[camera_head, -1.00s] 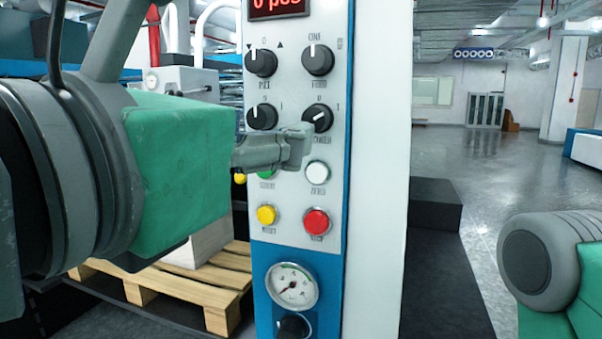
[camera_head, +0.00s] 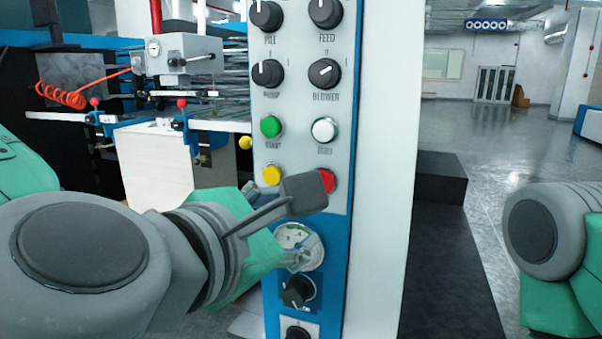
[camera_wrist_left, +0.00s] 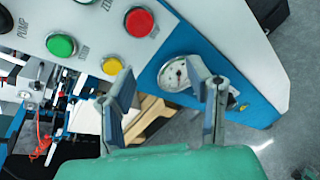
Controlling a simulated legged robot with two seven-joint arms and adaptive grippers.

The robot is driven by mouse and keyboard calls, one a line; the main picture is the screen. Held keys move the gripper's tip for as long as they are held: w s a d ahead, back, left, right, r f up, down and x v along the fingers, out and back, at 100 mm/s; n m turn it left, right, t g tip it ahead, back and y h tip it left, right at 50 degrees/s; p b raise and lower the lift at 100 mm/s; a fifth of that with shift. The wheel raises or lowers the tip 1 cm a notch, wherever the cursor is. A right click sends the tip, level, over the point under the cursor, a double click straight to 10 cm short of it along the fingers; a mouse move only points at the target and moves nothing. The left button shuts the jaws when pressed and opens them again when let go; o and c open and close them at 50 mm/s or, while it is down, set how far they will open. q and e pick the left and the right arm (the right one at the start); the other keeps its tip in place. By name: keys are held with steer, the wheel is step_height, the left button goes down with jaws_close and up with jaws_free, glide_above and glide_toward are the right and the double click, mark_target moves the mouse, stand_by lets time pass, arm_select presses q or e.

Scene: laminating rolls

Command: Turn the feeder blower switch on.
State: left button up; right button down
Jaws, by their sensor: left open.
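The feeder blower switch (camera_head: 324,73) is a black round knob above the "BLOWER" label on the white panel. Its white pointer is tilted up and to the right, while the pump knob (camera_head: 267,74) beside it points straight up. My left gripper (camera_head: 302,225) is open and empty, low in front of the panel, well below the blower switch and not touching it. One finger overlaps the red button in the head view. The left wrist view shows its two spread fingers (camera_wrist_left: 162,75) before the panel's lower part; the blower switch is outside that view.
The panel also carries a green button (camera_head: 271,127), a white button (camera_head: 324,130), a yellow button (camera_head: 272,175), a red button (camera_head: 328,181) and a gauge (camera_head: 311,250) partly behind my gripper. Open floor (camera_head: 480,170) lies to the right.

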arm_select(q)
steer(key=a+f+m+g, duration=0.1)
steer(key=f+m, duration=0.3)
steer(key=f, duration=0.6)
steer(key=a+f+m+g+y+p, duration=0.1)
steer(key=a+f+m+g, duration=0.1)
steer(key=f, duration=0.9)
steer(key=shift+w+a+f+m+g, duration=0.25)
steer(key=shift+m+g, duration=0.55)
steer(key=shift+m, duration=0.4)
steer(key=s+a+f+m+g+y, duration=0.1)
steer(key=s+a+f+m+g, duration=0.2)
steer(key=f, duration=0.5)
steer(key=s+a+f+m+g+y, duration=0.1)
steer(key=s+a+f+m, duration=0.25)
steer(key=f, duration=0.35)
steer(key=s+a+f+m+g+y, duration=0.2)
steer(key=s+a+f+m+g, duration=0.2)
steer(key=s+a+f+m, duration=0.5)
steer(key=s+a+f, duration=0.2)
steer(key=s+a, duration=0.1)
steer(key=a, duration=0.2)
steer(key=shift+s+a, duration=0.4)
